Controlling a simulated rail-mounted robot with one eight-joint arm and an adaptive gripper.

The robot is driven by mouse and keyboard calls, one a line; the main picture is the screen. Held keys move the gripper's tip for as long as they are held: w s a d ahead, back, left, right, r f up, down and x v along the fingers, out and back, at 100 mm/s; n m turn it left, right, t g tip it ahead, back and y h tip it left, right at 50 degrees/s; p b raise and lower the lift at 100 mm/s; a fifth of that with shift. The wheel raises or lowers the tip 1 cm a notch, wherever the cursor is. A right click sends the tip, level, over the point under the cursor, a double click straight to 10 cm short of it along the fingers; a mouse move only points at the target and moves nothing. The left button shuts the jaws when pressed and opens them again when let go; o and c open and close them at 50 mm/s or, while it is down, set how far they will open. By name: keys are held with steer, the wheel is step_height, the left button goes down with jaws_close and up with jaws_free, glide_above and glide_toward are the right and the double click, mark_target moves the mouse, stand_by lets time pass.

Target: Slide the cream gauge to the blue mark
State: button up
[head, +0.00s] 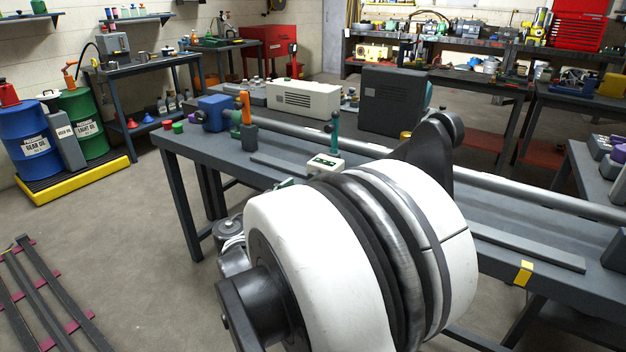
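A small cream block (326,165) with a dark green upright post (334,131) sits on the grey workbench (205,152), just beyond my arm; it looks like the cream gauge. My large white arm joint covers part of the bench in front of it and to its right. A yellow mark (523,272) shows on the bench's front edge at the right. I cannot make out a blue mark; part of the front edge is hidden behind my arm. My gripper cannot be seen.
A long metal bar (570,203) runs along the bench. A flat grey strip (525,248) lies at the right. A blue machine (213,112), an orange-handled part (245,108), a cream case (303,98) and a dark box (392,100) stand along the bench.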

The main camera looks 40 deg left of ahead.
mark_target(311, 178)
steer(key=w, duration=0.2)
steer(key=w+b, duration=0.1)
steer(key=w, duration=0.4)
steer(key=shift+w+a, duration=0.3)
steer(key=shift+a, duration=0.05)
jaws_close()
